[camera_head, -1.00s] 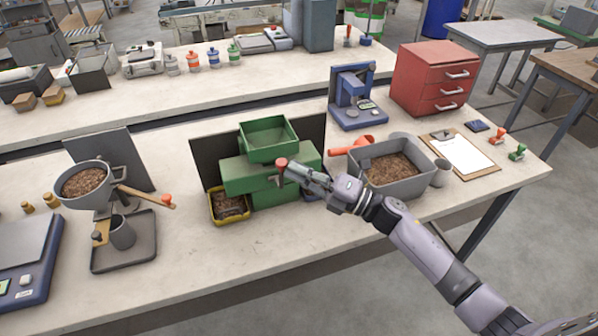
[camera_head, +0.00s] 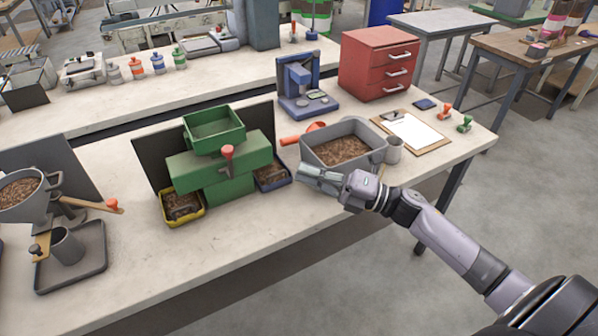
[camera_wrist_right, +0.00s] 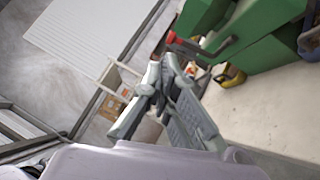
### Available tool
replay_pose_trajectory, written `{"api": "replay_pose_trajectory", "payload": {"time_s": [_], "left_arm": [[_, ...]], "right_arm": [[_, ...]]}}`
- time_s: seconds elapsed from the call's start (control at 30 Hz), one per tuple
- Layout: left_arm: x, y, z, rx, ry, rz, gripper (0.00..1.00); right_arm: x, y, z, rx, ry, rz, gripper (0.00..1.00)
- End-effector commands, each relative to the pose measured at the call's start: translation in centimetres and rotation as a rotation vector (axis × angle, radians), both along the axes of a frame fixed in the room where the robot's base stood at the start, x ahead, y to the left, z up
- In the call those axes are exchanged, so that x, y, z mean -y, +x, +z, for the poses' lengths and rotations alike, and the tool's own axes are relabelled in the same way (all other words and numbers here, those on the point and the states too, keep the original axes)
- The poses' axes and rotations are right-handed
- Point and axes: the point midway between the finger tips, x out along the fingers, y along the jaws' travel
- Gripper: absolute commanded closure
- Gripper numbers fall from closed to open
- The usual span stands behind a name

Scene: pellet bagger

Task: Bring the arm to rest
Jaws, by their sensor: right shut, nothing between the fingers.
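My right gripper (camera_head: 318,178) is shut and empty. In the head view it hangs at the front edge of the bench, in front of the grey pellet bin (camera_head: 378,157) and to the right of the green machine (camera_head: 207,166). In the right wrist view the closed fingers (camera_wrist_right: 164,80) point toward the green machine's red-knobbed lever (camera_wrist_right: 195,46), with a gap between them. The arm comes in from the lower right. My left gripper is in neither view.
A blue tray (camera_head: 287,180) and a yellow tray (camera_head: 183,218) flank the green machine. A hopper (camera_head: 35,204) stands at left. The floor (camera_head: 415,290) in front is clear.

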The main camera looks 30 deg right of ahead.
Motion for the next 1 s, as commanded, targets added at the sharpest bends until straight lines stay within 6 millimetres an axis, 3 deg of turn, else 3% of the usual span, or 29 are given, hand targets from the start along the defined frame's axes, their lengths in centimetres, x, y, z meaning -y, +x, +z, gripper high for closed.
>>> {"api": "replay_pose_trajectory", "payload": {"time_s": [0.47,0.67,0.83,1.0], "left_arm": [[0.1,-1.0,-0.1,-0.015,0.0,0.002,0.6],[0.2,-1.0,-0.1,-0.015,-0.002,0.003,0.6],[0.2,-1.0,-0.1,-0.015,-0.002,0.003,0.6],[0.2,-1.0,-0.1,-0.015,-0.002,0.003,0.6]], "right_arm": [[0.0,0.1,0.0,-0.002,0.003,-0.003,1.0],[-0.2,1.2,-0.9,-0.118,0.134,-0.137,1.0],[0.7,2.0,-3.9,-0.378,0.382,-0.388,1.0],[1.6,0.0,-9.0,-0.696,0.628,-0.644,1.0]]}}
